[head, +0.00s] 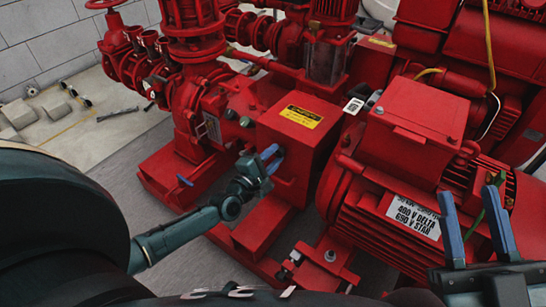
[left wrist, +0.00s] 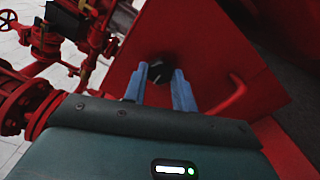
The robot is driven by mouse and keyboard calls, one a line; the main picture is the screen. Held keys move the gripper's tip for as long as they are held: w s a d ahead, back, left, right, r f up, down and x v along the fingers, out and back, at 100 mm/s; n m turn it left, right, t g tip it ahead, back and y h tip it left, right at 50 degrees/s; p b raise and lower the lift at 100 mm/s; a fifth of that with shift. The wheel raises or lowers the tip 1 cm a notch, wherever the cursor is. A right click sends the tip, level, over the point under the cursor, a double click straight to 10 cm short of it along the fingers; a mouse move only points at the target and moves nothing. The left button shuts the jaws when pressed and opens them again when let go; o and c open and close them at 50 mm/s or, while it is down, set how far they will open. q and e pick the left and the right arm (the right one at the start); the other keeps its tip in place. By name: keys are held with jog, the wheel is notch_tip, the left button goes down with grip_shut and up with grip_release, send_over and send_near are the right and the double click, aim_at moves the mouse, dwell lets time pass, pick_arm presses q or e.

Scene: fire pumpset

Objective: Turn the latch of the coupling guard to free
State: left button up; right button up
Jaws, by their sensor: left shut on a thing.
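The coupling guard (head: 294,132) is a red box with a yellow label on top, between the pump and the motor. The latch (left wrist: 156,70) is a small dark knob on the guard's red face in the left wrist view. My left gripper (head: 271,157) is at the guard's front face, with its blue fingers shut on the latch; the fingers (left wrist: 160,84) lie on either side of it in the left wrist view. In the head view the fingers hide the latch. My right gripper (head: 476,218) is at the lower right, fingers apart and empty, in front of the motor.
The red motor (head: 390,211) with its terminal box stands right of the guard. The red pump (head: 215,115) and valves stand to the left. A red handle (left wrist: 235,92) sticks out of the guard face. Loose tools (head: 118,114) lie on the floor at far left.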

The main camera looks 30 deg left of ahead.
pick_arm(q)
jog(key=o, duration=1)
jog(key=shift+s, duration=0.35)
jog(key=s+a+p, duration=0.1)
jog(key=s+p, duration=0.2)
jog(key=s, duration=0.9)
jog(key=shift+s+a+p, duration=0.2)
jog(key=shift+a+p, duration=0.15)
jog(key=shift+a, duration=0.05)
pick_arm(e)
jog(key=shift+s+a+f+m+g+h, duration=0.1)
jog(key=shift+s+f+m+g+h, duration=0.15)
jog(key=shift+f+m+h, duration=0.3)
jog(key=shift+s+d+f+m+g+h, duration=0.15)
jog(key=shift+f+m+g+h, duration=0.25)
jog(key=shift+f, duration=0.3)
jog(key=shift+s+a+f+m+g+h, duration=0.15)
jog(key=shift+s+f+m+g+h, duration=0.1)
jog(key=shift+f+m+h, duration=0.3)
jog(key=shift+w, duration=0.1)
